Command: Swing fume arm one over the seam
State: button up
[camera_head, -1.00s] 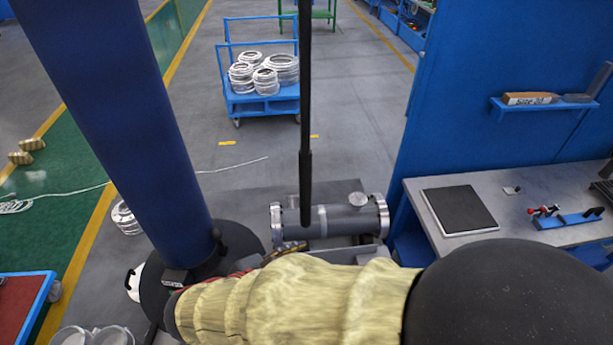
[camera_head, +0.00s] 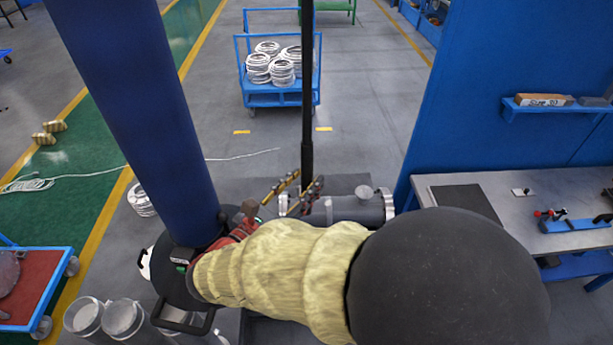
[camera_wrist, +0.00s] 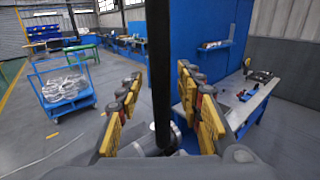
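A thick blue tube (camera_head: 130,110) slants down at the left to a round black hood (camera_head: 170,275) and looks like a fume arm; its number is not readable. A thin black pole (camera_head: 308,90) hangs upright at the centre. The grey flanged shell (camera_head: 345,208) lies behind and below, partly hidden by my arm; its seam cannot be made out. My gripper (camera_head: 293,190) is open at the pole's lower end, above the shell's left part. In the wrist view the pole (camera_wrist: 160,75) appears between the yellow fingers (camera_wrist: 163,110), with gaps on both sides. Contact is not visible.
A blue cart (camera_head: 280,95) with metal rings stands behind. A grey bench (camera_head: 530,195) and blue wall (camera_head: 480,110) bound the right. A red-topped blue cart (camera_head: 35,290) and metal cylinders (camera_head: 105,315) stand front left. A white cable lies on the floor.

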jog(key=shift+w+d, duration=0.5)
jog(key=c, duration=0.3)
grip_shut()
dwell(0.5)
